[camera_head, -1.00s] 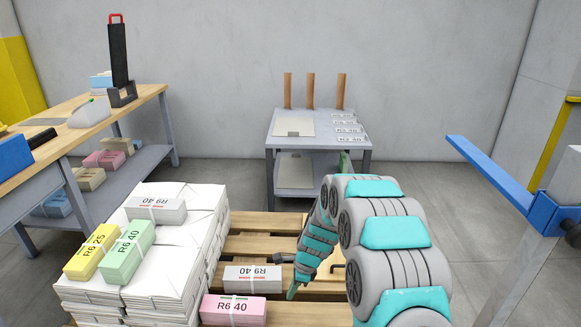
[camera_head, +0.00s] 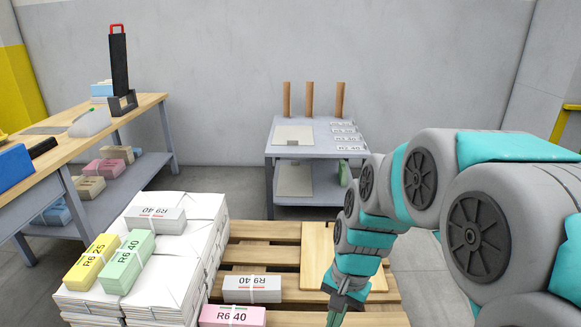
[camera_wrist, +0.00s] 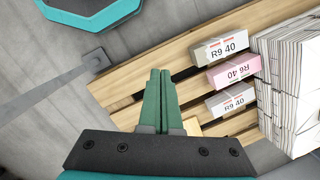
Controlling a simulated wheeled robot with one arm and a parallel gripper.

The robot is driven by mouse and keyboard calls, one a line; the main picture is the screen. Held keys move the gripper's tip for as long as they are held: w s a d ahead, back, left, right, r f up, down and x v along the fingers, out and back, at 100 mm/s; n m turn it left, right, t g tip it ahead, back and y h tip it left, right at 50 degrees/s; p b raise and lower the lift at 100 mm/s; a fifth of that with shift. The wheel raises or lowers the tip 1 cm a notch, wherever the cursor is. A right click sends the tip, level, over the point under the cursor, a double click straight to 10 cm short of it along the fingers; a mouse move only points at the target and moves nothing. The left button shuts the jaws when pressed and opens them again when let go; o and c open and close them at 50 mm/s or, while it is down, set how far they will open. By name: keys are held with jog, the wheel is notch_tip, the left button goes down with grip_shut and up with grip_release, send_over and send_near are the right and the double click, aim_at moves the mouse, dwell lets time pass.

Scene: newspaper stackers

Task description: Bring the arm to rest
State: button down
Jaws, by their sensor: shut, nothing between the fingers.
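My gripper (camera_head: 336,316) hangs low over the wooden pallet (camera_head: 270,230), pointing down, to the right of the bundles, near the bottom edge of the head view. In the wrist view its green fingers (camera_wrist: 159,74) are together, with nothing between them. My arm comes in from the right, its links bent and large in the head view. A grey R9 40 bundle (camera_head: 252,289) and a pink R6 40 bundle (camera_head: 232,316) lie on the pallet, apart from the fingers.
White paper stacks (camera_head: 205,235) stand on the pallet's left, with yellow (camera_head: 92,262), green (camera_head: 128,262) and grey (camera_head: 155,219) bundles on top. A wooden-topped bench (camera_head: 145,106) stands at left. A grey table (camera_head: 275,148) with brown posts stands behind. Floor right of it looks open.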

jog(key=s+d+r+n+h, duration=0.1)
jog(key=s+d+r+n, duration=0.1)
jog(key=s, duration=0.7)
jog(key=s+d+r+n, duration=0.3)
jog(key=s+d+n, duration=0.1)
jog(key=s, duration=0.5)
jog(key=shift+s+d+g+h+p, duration=0.15)
jog(key=shift+d+g+h+p, duration=0.15)
jog(key=shift+h+p, duration=0.1)
